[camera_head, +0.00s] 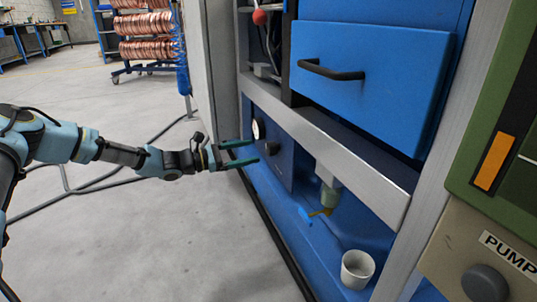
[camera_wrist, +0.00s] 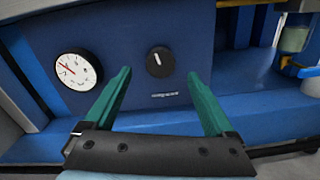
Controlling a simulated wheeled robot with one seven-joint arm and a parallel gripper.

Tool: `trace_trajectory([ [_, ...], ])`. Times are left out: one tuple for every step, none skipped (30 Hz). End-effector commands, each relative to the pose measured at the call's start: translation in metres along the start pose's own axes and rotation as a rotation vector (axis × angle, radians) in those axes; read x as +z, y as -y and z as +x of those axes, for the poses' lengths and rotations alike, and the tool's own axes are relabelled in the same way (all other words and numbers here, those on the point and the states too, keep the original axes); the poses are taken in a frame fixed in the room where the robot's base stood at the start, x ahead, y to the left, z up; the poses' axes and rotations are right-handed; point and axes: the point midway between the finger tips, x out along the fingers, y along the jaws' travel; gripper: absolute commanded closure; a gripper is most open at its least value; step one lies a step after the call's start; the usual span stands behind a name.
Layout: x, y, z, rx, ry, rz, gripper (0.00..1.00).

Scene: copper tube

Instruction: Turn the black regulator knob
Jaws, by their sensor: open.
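The black regulator knob (camera_wrist: 160,62) shows in the wrist view on a dark blue panel, with a white pointer line that is close to vertical and tilts slightly left at the top. In the head view the knob (camera_head: 270,149) is small, dark and hard to make out. My gripper (camera_wrist: 158,82) is open and empty, its two green fingers spread on either side of the knob's position in the wrist view. In the head view my gripper (camera_head: 256,152) points at the panel. I cannot tell whether the fingertips touch anything.
A round white gauge (camera_wrist: 76,70) with a red needle sits left of the knob. A grey metal bar (camera_head: 330,150) crosses above the panel. A white cup (camera_head: 357,269) stands on the blue ledge, near a valve (camera_head: 328,195). A blue drawer (camera_head: 370,85) is above.

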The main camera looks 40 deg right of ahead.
Motion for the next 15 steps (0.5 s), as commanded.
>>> trace_trajectory([
  [-0.004,0.002,0.011,-0.003,0.001,0.002,0.11],
  [-0.004,0.002,0.017,-0.004,0.000,0.002,0.11],
  [-0.004,0.003,0.025,-0.004,0.000,0.002,0.11],
  [-0.004,0.002,0.030,-0.003,0.000,0.002,0.11],
  [-0.004,0.002,0.036,-0.004,0.000,0.003,0.11],
  [-0.004,0.002,0.042,-0.003,-0.001,0.004,0.11],
  [-0.003,0.002,0.047,-0.003,-0.001,0.004,0.11],
  [-0.003,0.002,0.051,-0.003,-0.001,0.003,0.11],
  [-0.003,0.002,0.057,-0.003,-0.001,0.003,0.11],
  [-0.003,0.002,0.060,-0.003,-0.001,0.003,0.11],
  [-0.003,0.001,0.062,-0.002,-0.001,0.003,0.11],
  [-0.002,0.001,0.066,-0.002,-0.002,0.004,0.11],
  [-0.002,0.001,0.068,-0.002,-0.002,0.004,0.11],
  [-0.002,0.001,0.070,-0.002,-0.002,0.004,0.11],
  [-0.002,0.001,0.072,-0.002,-0.003,0.003,0.11],
])
